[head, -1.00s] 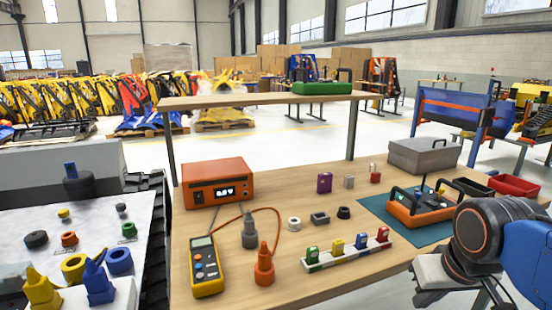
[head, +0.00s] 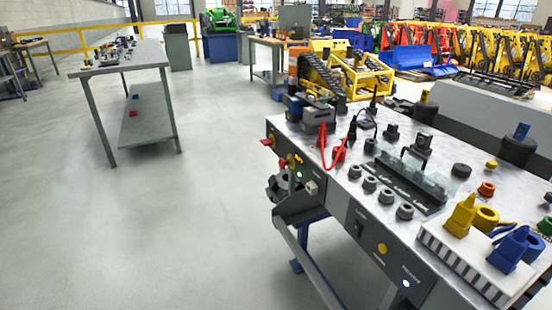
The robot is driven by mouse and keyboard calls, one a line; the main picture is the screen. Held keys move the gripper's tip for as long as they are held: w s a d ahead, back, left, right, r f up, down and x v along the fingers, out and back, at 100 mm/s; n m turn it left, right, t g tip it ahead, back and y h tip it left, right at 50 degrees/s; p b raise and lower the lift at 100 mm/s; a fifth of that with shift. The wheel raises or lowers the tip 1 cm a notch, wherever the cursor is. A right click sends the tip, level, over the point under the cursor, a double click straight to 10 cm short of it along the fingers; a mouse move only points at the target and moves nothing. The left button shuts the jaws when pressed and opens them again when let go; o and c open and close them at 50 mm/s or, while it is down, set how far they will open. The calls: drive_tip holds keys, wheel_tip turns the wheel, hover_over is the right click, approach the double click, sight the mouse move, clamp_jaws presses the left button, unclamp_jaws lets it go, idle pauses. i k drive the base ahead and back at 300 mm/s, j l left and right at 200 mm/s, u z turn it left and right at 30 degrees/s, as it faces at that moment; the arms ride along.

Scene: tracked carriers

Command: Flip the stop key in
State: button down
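The task's stop key cannot be told for certain at this size. A small red piece (head: 267,142) sticks out at the left end of the front panel (head: 330,209) of a metal-topped bench; it may be the key. Beside it on the panel are a yellow round part (head: 292,160) and a red part (head: 283,164), with small lit lamps nearby. A dark rocker-like switch (head: 359,229), a yellow button (head: 382,248) and a white lit button (head: 406,283) sit further right on the panel. My gripper is not in view.
The bench top holds a clear-covered rail (head: 410,183), black rings (head: 404,211), a red cable (head: 325,150) and a white striped block (head: 463,258) with yellow and blue plugs. A grey table (head: 120,57) stands at left. The floor (head: 200,230) before the bench is clear.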

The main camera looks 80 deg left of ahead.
sight(282, 163)
drive_tip(key=u, duration=2.5)
drive_tip(key=i+j+z, duration=0.1)
drive_tip(key=j, duration=0.2)
drive_tip(key=i+j, duration=0.2)
drive_tip(key=i+j+z, duration=0.15)
drive_tip(key=j, duration=0.2)
